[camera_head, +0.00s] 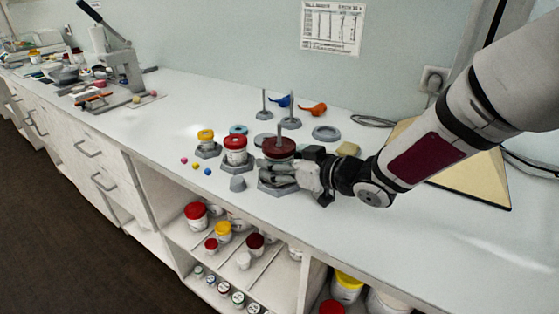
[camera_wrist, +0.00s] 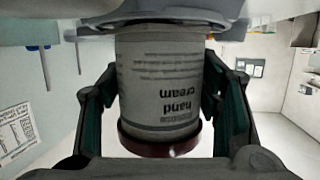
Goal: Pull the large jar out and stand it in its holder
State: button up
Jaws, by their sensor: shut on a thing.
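The large jar (camera_head: 278,147) has a dark red lid and stands upright at the counter's front edge. In the wrist view its white body (camera_wrist: 160,75) carries a "hand cream" label and appears upside down. My gripper (camera_head: 284,175) is shut around the jar's body from the right, with a finger on each side. A grey holder (camera_head: 268,187) is directly under the jar. The jar's base meets the grey holder in the wrist view, but I cannot tell whether it is fully seated. My fingers hide much of the jar in the head view.
A red-lidded jar (camera_head: 235,152) and a yellow-lidded jar (camera_head: 206,142) stand in grey holders to the left. Grey posts and rings stand behind. The shelf below holds several jars. The counter further left has free room.

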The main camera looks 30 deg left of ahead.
jog(key=shift+f+b, duration=0.35)
jog(key=shift+f, duration=0.1)
jog(key=o, duration=1.3)
jog(key=shift+o, duration=0.8)
jog(key=o, duration=0.3)
jog(key=shift+o, duration=0.2)
jog(key=shift+r+p+v, duration=0.2)
jog(key=shift+p+v, duration=0.55)
jog(key=shift+v, duration=0.65)
jog(key=shift+r+p+v, duration=0.15)
jog(key=shift+p+v, duration=0.55)
jog(key=shift+v, duration=0.65)
jog(key=shift+r+p+v, duration=0.2)
jog(key=shift+p+v, duration=0.55)
jog(key=shift+v, duration=0.65)
jog(key=shift+w+a, duration=0.1)
